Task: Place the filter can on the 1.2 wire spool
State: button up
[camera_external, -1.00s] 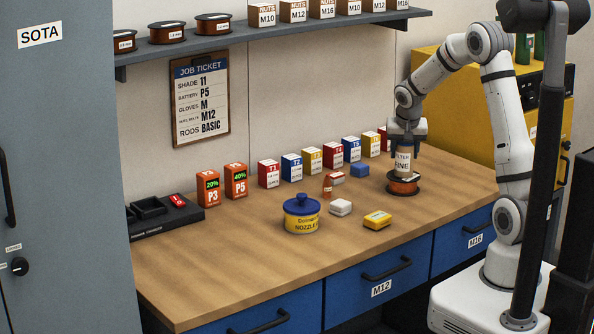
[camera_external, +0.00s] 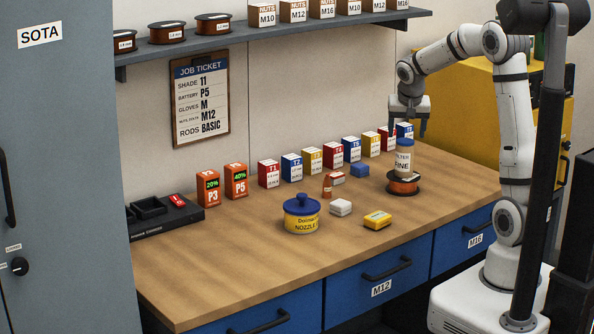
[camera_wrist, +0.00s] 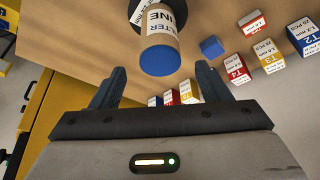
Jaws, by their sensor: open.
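The filter can (camera_external: 403,158), tan with a white label reading FILTER FINE, stands upright on top of a wire spool (camera_external: 404,187) on the workbench.
A row of labelled boxes (camera_external: 311,160) stands along the back of the bench (camera_external: 250,235). More spools (camera_external: 167,32) sit on the shelf.

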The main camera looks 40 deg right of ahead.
jog(key=s+a+r+n+y, duration=0.1)
jog(key=s+a+r+n, duration=0.1)
jog(key=s+a, duration=0.35)
jog(key=s+a+r+n, duration=0.2)
jog(key=s, duration=0.6)
jog(key=s+a+f+n+y, duration=0.1)
jog(key=s+a+f+n, duration=0.1)
jog(key=s, duration=0.4)
jog(key=s+a+f+n+y, duration=0.1)
jog(key=s+a+f+n, duration=0.1)
jog(key=s, duration=0.4)
jog(key=shift+a, duration=0.5)
